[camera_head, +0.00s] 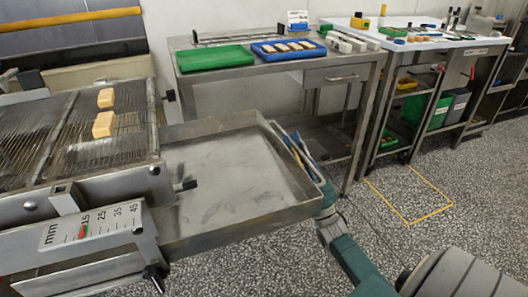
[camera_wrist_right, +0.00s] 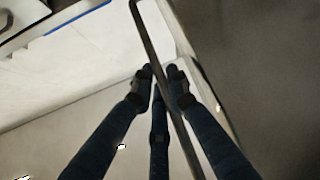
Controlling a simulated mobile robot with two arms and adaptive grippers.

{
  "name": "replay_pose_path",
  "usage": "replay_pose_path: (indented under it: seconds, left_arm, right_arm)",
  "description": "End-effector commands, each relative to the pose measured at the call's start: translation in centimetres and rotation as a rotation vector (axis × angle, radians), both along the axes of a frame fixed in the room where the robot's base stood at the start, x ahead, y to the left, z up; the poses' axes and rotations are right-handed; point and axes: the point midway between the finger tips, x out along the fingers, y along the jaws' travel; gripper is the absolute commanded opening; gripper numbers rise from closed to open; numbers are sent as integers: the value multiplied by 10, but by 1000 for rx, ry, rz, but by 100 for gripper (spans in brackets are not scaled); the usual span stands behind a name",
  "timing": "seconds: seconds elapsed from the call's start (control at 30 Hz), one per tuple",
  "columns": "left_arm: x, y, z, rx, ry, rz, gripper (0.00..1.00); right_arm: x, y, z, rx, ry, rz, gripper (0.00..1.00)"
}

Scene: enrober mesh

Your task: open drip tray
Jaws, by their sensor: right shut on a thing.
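The drip tray (camera_head: 230,180) is a shallow grey metal tray with a raised rim. It extends out to the right from under the wire mesh belt of the enrober (camera_head: 90,140). Its wide, smeared floor is exposed. My right gripper (camera_head: 297,146) is at the tray's outer right side, partly hidden by the rim. In the right wrist view my right gripper's dark fingers (camera_wrist_right: 162,78) are closed around a thin metal bar (camera_wrist_right: 150,40) at the tray's edge. My left gripper is in neither view.
Two light bars (camera_head: 104,112) lie on the mesh. A millimetre scale (camera_head: 95,222) and knobs sit near the tray's left side. A steel table (camera_head: 230,75) with green and blue trays stands behind. Speckled floor is open at the right, with a yellow marking (camera_head: 425,215).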

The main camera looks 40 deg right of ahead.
Motion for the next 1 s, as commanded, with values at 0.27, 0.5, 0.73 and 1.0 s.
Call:
replay_pose_path:
  seconds: [0.27, 0.5, 0.73, 1.0]
  left_arm:
    - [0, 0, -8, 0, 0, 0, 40]
    - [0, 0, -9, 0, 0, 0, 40]
    - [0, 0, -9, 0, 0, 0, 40]
    - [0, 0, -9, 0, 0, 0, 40]
  right_arm:
    - [-12, -42, -3, -1, 3, 1, 0]
    - [-15, -51, -3, 2, 3, 2, 0]
    - [-15, -51, -3, 3, 4, 2, 0]
    - [-15, -51, -2, 2, 3, 1, 24]
